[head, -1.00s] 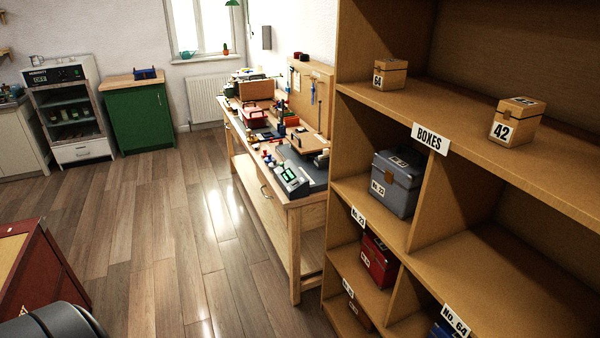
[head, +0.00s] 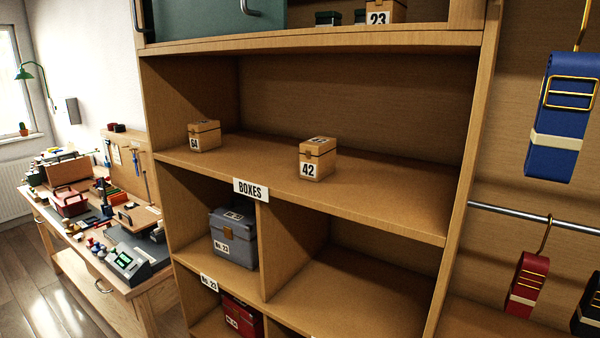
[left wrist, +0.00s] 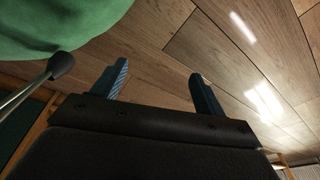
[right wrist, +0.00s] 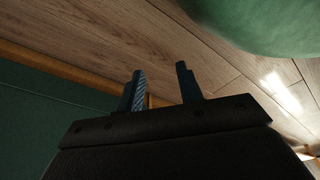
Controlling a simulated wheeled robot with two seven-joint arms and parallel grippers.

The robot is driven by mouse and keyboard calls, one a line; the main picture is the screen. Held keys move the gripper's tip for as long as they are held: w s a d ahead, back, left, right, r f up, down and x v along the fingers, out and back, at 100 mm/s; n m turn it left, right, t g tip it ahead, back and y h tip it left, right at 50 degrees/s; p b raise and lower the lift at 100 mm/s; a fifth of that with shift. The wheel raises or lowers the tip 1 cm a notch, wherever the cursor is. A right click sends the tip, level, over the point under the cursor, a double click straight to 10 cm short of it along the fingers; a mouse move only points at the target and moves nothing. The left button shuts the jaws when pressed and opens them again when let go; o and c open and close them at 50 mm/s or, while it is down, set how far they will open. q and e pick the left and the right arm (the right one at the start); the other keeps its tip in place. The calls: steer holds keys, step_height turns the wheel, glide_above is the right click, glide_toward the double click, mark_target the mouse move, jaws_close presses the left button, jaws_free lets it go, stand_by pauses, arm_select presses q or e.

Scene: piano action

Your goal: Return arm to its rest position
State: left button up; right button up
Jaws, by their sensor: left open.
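My left gripper (left wrist: 158,78) shows in the left wrist view. Its two blue-grey fingers are wide apart with nothing between them, over the wooden floor (left wrist: 190,35). My right gripper (right wrist: 161,80) shows in the right wrist view. Its fingers are apart by a narrower gap, and it looks empty. Neither gripper nor arm shows in the head view, so the overall pose of the arms is hidden.
A wooden shelf unit (head: 350,205) fills the head view, holding box 64 (head: 204,137), box 42 (head: 317,160) and a grey box (head: 233,240). Belts (head: 562,115) hang at right. A cluttered workbench (head: 140,290) stands left. Green surfaces (left wrist: 60,25) (right wrist: 265,20) are close to both grippers.

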arm_select(q)
steer(key=w+d+r+b, duration=0.4)
steer(key=w+r, duration=0.1)
steer(key=r, duration=0.2)
steer(key=shift+w+d, duration=0.2)
steer(key=shift+d, duration=0.15)
arm_select(e)
steer(key=w+a+r, duration=0.3)
steer(key=w+r, duration=0.2)
steer(key=r, duration=0.2)
steer(key=shift+w, duration=0.2)
steer(key=shift+w, duration=0.1)
